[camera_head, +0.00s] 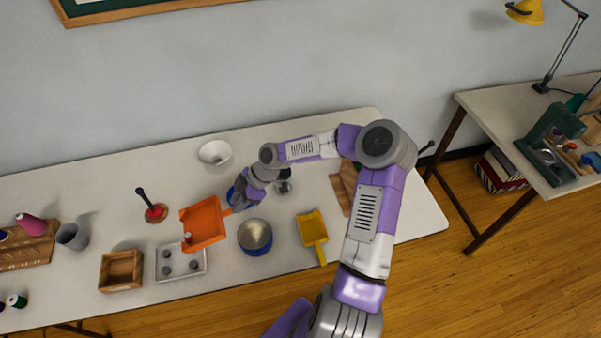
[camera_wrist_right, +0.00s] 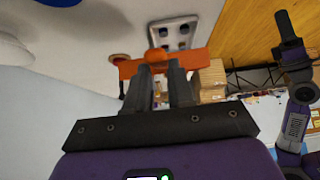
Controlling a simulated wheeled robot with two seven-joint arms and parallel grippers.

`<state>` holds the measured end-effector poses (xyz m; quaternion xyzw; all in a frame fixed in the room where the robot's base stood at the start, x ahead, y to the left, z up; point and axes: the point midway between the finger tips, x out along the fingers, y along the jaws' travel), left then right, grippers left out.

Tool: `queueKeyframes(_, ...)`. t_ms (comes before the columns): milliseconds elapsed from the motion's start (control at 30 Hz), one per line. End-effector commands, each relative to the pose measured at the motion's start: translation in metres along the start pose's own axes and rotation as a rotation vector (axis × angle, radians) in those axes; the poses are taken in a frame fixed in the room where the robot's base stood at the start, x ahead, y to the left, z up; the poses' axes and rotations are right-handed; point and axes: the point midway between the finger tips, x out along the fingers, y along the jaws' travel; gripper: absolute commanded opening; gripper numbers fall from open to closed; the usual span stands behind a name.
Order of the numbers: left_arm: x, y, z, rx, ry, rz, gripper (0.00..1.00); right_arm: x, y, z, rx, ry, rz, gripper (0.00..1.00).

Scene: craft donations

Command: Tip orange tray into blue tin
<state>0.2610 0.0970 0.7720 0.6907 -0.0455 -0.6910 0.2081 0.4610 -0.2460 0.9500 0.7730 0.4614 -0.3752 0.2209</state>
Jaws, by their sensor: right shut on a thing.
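My right gripper (camera_head: 235,201) is shut on the handle of the orange tray (camera_head: 207,221); the tray also shows ahead of the fingers in the right wrist view (camera_wrist_right: 128,67). The tray reaches left of the gripper, over the table. A small greyish thing shows at its lower left corner; I cannot tell whether it lies inside. A round blue tin (camera_head: 256,249) with a pale inside stands just right of the tray and below the gripper. Another blue thing (camera_head: 232,193) is partly hidden by the gripper. My left gripper (camera_wrist_right: 290,48) seems to show at the wrist view's right; its jaws are unclear.
A grey tray with round hollows (camera_head: 181,275) and a wooden box (camera_head: 120,270) lie below left. A red-based plunger-like tool (camera_head: 156,212) stands left. A white bowl (camera_head: 215,153) is behind. A yellow scoop (camera_head: 313,229) lies right of the tin, before the table's front edge.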

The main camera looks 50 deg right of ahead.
Motion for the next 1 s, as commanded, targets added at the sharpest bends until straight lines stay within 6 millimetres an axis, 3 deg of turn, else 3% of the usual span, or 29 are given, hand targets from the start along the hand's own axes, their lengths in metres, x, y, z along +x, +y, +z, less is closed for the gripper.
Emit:
queueKeyframes(200, -0.016, 0.006, 0.001, 0.000, 0.000, 0.000, 0.42, -0.036, 0.040, 0.060, -0.111, -0.007, -0.089, 0.00)
queueKeyframes(500, -0.032, 0.012, 0.001, 0.000, 0.000, 0.000, 0.42, -0.087, 0.059, 0.137, -0.301, -0.018, -0.231, 0.00)
queueKeyframes(700, -0.036, 0.014, 0.002, 0.000, 0.000, 0.000, 0.42, -0.107, 0.058, 0.161, -0.374, -0.021, -0.285, 0.00)
queueKeyframes(1000, -0.043, 0.016, 0.002, 0.000, 0.000, 0.000, 0.42, -0.113, 0.055, 0.158, -0.395, -0.060, -0.291, 0.00)
